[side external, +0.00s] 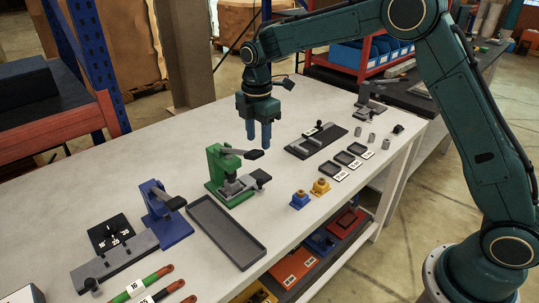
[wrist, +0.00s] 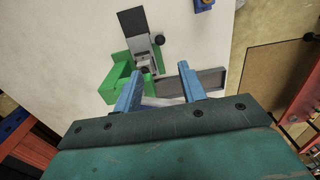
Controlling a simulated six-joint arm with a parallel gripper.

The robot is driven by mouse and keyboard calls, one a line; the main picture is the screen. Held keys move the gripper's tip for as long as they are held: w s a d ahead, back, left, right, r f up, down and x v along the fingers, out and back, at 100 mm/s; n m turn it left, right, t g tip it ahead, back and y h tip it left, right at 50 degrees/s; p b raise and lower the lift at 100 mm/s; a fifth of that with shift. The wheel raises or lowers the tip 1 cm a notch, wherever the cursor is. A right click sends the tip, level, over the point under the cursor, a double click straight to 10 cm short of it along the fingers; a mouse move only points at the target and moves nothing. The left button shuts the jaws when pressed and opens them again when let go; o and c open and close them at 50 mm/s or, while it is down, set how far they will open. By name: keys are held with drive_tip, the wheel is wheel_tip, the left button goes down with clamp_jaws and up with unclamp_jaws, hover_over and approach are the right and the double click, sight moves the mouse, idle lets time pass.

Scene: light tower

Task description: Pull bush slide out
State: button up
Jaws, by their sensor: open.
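A green press (side external: 215,172) with a dark lever (side external: 243,153) stands on the white table, left of and below my gripper in the side view. A grey slide-like part (side external: 247,183) with a dark end piece sits low on its front; I cannot be sure this is the bush slide. My gripper (side external: 259,143) hangs fingers down above the table, open and empty, apart from the press. In the wrist view, my gripper (wrist: 160,72) has its blue fingers spread, with the green press (wrist: 118,88) and a black round knob (wrist: 160,40) beyond them.
A grey tray (side external: 228,232) lies before the green press, with a blue press (side external: 160,205) to its left. Small black trays (side external: 343,158) and a dark flat fixture (side external: 316,141) lie farther right.

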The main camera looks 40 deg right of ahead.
sight(260, 179)
wheel_tip(260, 179, down, 14)
drive_tip(key=shift+r, duration=0.25)
idle(0.5)
clamp_jaws()
